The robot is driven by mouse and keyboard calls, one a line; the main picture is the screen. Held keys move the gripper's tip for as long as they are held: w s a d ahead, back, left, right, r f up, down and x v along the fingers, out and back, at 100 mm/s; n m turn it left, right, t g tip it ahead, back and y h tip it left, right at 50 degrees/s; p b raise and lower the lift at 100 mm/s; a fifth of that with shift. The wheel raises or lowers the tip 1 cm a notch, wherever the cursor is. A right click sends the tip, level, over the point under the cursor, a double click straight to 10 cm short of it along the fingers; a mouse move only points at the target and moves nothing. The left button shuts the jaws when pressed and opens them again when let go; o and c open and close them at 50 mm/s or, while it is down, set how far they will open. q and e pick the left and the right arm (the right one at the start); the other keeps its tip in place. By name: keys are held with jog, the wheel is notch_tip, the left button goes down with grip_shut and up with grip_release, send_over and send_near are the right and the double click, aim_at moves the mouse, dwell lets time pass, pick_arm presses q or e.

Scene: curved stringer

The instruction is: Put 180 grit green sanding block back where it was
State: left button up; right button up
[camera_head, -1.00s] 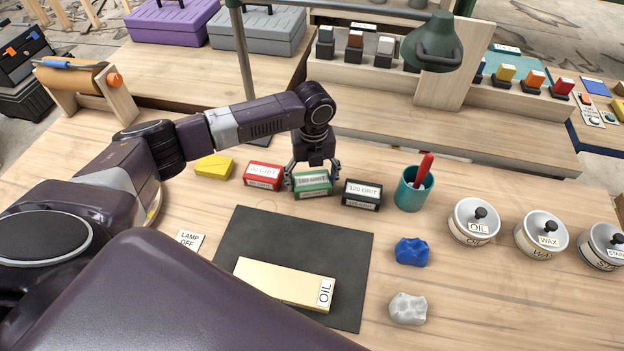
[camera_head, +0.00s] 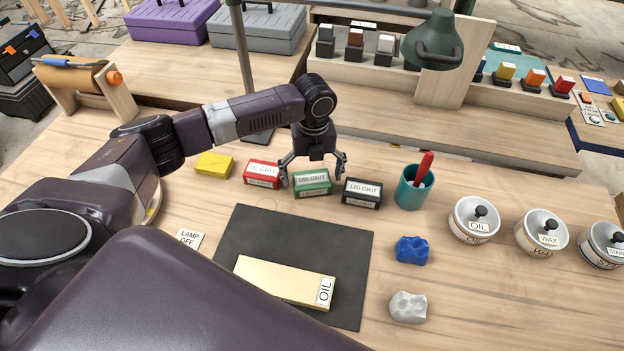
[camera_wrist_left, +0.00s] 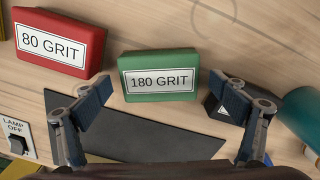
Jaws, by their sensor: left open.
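The green 180 grit sanding block (camera_head: 312,184) stands on the wooden bench between the red 80 grit block (camera_head: 263,174) and the black 120 grit block (camera_head: 361,192). My left gripper (camera_head: 312,176) is open just above and behind the green block, with its fingers spread to either side of it. In the left wrist view the green block (camera_wrist_left: 159,76) lies between and ahead of the open fingers (camera_wrist_left: 165,105), not held. The red block (camera_wrist_left: 58,42) shows there at the upper left. The black block (camera_wrist_left: 222,107) is mostly hidden behind a finger. My right gripper is not in view.
A dark mat (camera_head: 346,246) with a wooden piece labelled OIL (camera_head: 285,283) lies in front. A yellow block (camera_head: 214,165) is at the left. A teal cup (camera_head: 412,190) with a red-handled tool stands right of the black block, with several lidded tins (camera_head: 474,220) beyond.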

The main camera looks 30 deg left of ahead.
aim_at(313, 179)
pick_arm(q)
notch_tip(313, 179, up, 11)
jog(key=b, duration=0.1)
jog(key=shift+f, duration=0.15)
dwell(0.5)
